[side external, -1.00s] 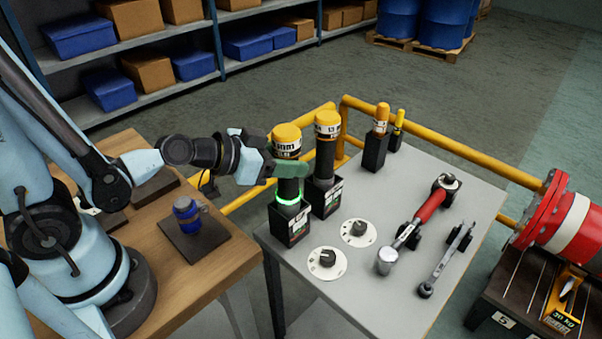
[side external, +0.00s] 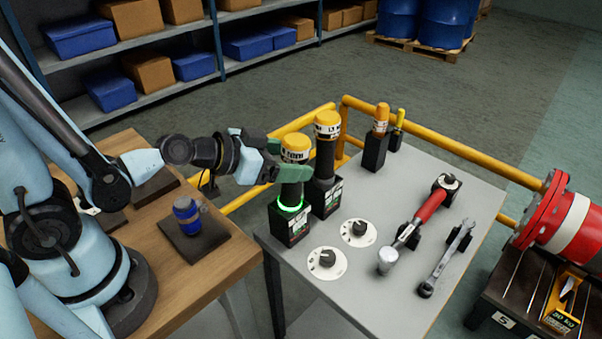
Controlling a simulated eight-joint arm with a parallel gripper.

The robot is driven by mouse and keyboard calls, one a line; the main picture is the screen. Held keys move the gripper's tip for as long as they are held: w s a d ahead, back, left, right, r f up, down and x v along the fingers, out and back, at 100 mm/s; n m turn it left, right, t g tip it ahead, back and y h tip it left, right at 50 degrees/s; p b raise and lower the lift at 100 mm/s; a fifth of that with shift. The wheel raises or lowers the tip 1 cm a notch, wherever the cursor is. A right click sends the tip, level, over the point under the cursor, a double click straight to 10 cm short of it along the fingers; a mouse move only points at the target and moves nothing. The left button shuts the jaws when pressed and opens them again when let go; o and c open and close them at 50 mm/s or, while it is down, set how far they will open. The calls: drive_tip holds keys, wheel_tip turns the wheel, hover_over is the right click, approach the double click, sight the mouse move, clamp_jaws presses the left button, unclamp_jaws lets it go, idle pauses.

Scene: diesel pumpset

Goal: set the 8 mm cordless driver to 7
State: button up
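Two tall cordless drivers with yellow caps and dark bodies stand in black holders at the left of the grey table. The left driver (side external: 296,147) has a lit green ring at its foot. The right driver (side external: 327,124) is behind it. I cannot read for sure which is the 8 mm one. My gripper (side external: 280,160) is at the left driver's upper body, with one green finger across its near side and the other at its far side. The driver hides part of the far finger, so I cannot tell whether they grip it. Two dials, the near dial (side external: 327,262) and the far dial (side external: 359,232), lie in front; their numbers are unreadable.
A red-handled tool (side external: 430,208) and a wrench (side external: 446,262) lie on the right of the grey table (side external: 390,312). Yellow rails and a red-and-white pump part stand nearby.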

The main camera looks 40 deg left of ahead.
drive_tip(key=shift+r, duration=0.1)
drive_tip(key=shift+r, duration=4.1)
wheel_tip(320, 180, up, 9)
drive_tip(key=s+d+f+m+g+h, duration=0.1)
drive_tip(key=s+d+m+g, duration=0.25)
drive_tip(key=d, duration=0.25)
drive_tip(key=s+d+f+m+g, duration=0.2)
drive_tip(key=d+m+g, duration=0.2)
drive_tip(key=d, duration=0.2)
drive_tip(key=s+d+r+m+g+y, duration=0.2)
drive_tip(key=s+d+m+y, duration=0.2)
drive_tip(key=s+m+y, duration=0.2)
drive_tip(key=s+y, duration=0.1)
drive_tip(key=s, duration=0.1)
drive_tip(key=shift+s+d+r+g, duration=0.3)
drive_tip(key=shift+d+r+g, duration=0.05)
drive_tip(key=shift+d+r, duration=0.05)
